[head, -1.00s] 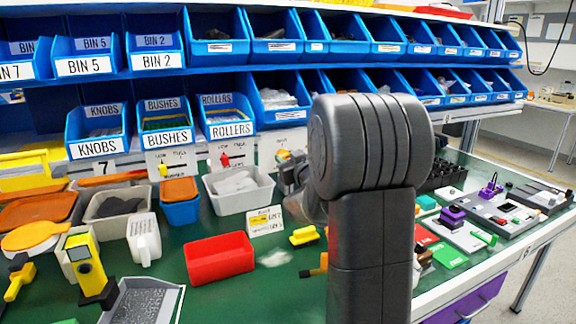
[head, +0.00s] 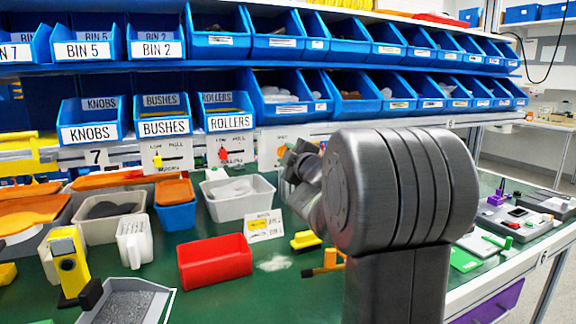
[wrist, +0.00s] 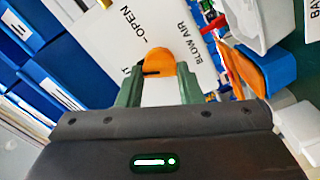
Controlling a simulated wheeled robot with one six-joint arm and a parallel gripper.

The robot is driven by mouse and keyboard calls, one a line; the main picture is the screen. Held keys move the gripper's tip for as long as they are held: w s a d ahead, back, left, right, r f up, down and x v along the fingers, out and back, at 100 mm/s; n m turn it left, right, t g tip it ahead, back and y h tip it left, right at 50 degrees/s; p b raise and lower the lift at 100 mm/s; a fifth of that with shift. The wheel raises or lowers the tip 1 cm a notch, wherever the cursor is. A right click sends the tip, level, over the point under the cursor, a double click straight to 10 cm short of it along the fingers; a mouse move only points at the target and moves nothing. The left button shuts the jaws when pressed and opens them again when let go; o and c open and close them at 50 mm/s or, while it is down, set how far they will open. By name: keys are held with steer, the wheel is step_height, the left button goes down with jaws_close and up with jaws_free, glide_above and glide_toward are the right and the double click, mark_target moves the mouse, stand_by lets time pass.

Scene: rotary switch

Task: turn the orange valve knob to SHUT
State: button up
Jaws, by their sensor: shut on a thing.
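The orange valve knob (wrist: 160,63) sits on a white panel (wrist: 93,36) lettered OPEN and BLOW AIR in the wrist view. A black line on the knob runs toward a partly hidden label ending in T. My gripper (wrist: 158,84) has its green fingers on either side of the knob and is shut on it. In the head view the knob (head: 283,150) shows as a small orange patch on the panel. My gripper (head: 291,160) is in front of it there, partly hidden by my arm.
A grey bin (head: 240,205) stands below, with a red bin (head: 215,270) nearer. Blue bins (head: 231,121) line the shelf above.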

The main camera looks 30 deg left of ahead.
steer(key=n+b, duration=0.3)
steer(key=n, duration=0.2)
steer(key=shift+f, duration=0.1)
steer(key=shift+n, duration=0.3)
stand_by(0.4)
steer(key=o, duration=1)
steer(key=p+v, duration=0.1)
steer(key=v, duration=1.2)
steer(key=shift+s+d+p, duration=0.25)
steer(key=shift+s+p, duration=0.05)
steer(key=shift+p, duration=0.1)
